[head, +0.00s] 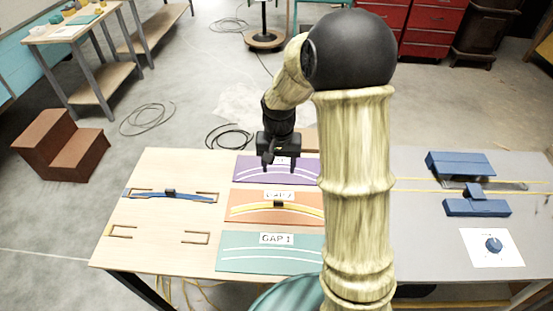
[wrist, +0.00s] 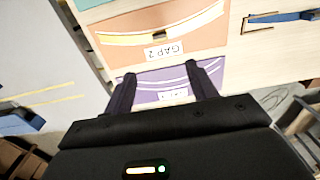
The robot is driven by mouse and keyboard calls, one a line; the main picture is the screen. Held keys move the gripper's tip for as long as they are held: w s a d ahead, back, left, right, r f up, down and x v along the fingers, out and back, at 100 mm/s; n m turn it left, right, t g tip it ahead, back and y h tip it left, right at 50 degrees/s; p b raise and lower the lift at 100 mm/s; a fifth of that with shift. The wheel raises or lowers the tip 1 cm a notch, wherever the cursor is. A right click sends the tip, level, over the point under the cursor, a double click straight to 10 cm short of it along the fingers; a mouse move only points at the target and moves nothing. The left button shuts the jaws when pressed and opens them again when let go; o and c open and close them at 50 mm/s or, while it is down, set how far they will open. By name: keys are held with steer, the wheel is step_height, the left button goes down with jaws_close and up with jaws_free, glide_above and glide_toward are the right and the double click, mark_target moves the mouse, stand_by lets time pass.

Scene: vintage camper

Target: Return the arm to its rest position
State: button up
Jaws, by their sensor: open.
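My gripper (head: 268,160) hangs from my raised arm over the purple panel (head: 300,172) at the back of the table. In the wrist view my gripper (wrist: 167,82) has its two fingers apart with nothing between them. The orange panel (head: 240,207), labelled GAP 2, lies in front of the purple one and carries a yellow curved strip (head: 258,208) with a black block on it. The teal panel (head: 240,255), labelled GAP 1, is bare of any strip. My arm hides the right ends of the panels.
A blue curved strip (head: 190,197) with a black block lies between brackets at the table's left. Blue blocks (head: 462,164) and a white card with a dial (head: 478,248) are on the grey right part. Brown steps (head: 60,150) and cables (head: 147,117) are on the floor.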

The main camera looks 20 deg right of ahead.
steer(key=s+r+n+t, duration=0.1)
steer(key=s, duration=0.6)
steer(key=s+r+n+t, duration=0.1)
steer(key=s+r+n, duration=0.1)
steer(key=s, duration=0.5)
steer(key=shift+r+n, duration=0.25)
steer(key=shift+n, duration=0.05)
steer(key=shift+s, duration=0.1)
stand_by(0.4)
